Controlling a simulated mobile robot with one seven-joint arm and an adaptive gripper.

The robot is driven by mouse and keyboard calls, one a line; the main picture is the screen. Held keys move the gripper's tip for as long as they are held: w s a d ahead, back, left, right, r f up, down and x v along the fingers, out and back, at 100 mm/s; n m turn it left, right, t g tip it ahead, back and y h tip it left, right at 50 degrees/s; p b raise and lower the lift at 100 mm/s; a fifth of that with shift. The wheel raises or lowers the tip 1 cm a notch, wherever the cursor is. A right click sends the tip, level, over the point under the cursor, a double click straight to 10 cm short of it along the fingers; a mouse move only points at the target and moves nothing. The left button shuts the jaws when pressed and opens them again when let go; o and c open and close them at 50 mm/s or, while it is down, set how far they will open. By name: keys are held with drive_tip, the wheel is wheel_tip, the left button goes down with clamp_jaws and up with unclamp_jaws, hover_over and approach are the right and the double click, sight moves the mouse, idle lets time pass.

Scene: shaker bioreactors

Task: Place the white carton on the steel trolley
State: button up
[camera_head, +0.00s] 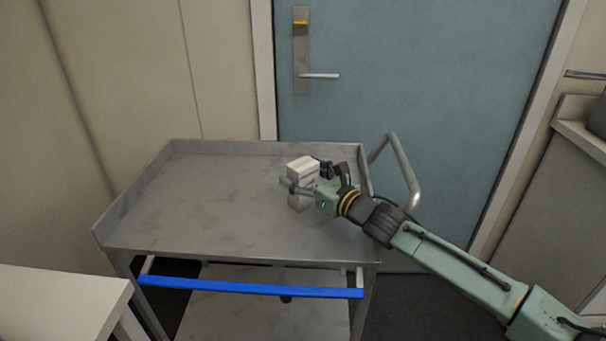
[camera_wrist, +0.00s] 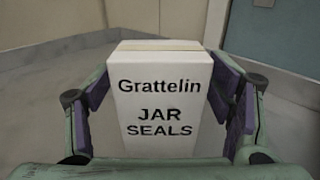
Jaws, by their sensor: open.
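The white carton (camera_head: 303,170) stands upright on the top shelf of the steel trolley (camera_head: 200,205), towards its right side. In the wrist view the carton (camera_wrist: 160,105) reads "Grattelin JAR SEALS" and sits between my two fingers. My gripper (camera_wrist: 165,105) is open, with a finger on each side of the carton. A narrow gap shows at the right finger; whether the left finger touches is hard to tell. In the head view my gripper (camera_head: 306,187) reaches in from the right and hides part of the carton.
The trolley has raised rims, a push handle (camera_head: 405,170) on the right and a blue bar (camera_head: 250,287) in front. Its top is otherwise bare. A white table (camera_head: 60,300) stands at the lower left. A blue door (camera_head: 420,90) is behind.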

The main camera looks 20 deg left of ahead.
sight(310, 178)
drive_tip(key=shift+r+p, duration=0.25)
drive_tip(key=shift+p, duration=0.1)
drive_tip(key=b+v, duration=0.2)
drive_tip(key=v, duration=0.4)
drive_tip(key=shift+s+d+f+b, duration=0.1)
drive_tip(key=shift+d+f+b, duration=0.15)
drive_tip(key=shift+b, duration=0.1)
drive_tip(key=shift+s+d+r, duration=0.15)
drive_tip(key=shift+s+d, duration=0.15)
drive_tip(key=shift+d, duration=0.1)
